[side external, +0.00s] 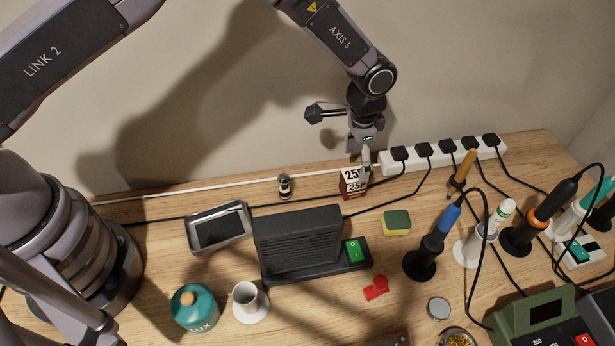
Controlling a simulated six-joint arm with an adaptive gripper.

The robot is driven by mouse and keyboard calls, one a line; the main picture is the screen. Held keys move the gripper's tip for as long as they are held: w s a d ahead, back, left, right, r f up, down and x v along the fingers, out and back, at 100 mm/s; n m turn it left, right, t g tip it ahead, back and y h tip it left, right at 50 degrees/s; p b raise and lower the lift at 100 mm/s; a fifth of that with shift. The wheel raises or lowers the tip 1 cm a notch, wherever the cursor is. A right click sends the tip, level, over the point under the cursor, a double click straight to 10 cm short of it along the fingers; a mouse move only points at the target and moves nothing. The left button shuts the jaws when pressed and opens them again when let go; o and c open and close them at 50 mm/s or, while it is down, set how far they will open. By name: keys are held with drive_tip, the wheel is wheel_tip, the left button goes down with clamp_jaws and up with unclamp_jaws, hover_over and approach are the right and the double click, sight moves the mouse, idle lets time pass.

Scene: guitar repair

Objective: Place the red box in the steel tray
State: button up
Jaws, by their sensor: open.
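The red box (353,184), a small carton with a white face marked "25", stands upright at the back of the bench, near the wall. My gripper (359,164) is open and points down right at the box. One finger reaches down beside its right edge; the other is hard to make out, and I cannot tell whether either touches. The steel tray (244,211), with a bright metal rim and dark inside, lies at the left behind the black fume unit. It looks empty.
A black fume unit (300,240) stands between tray and box, toward the front. A small metal-topped bottle (284,186) stands at the back. A white power strip (442,154) with several plugs lies right of the box. A yellow-green sponge (396,223) lies in front.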

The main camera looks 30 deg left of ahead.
sight(355, 174)
drive_tip(key=f, duration=0.7)
drive_tip(key=shift+w+f, duration=0.2)
drive_tip(key=shift+f, duration=0.05)
clamp_jaws()
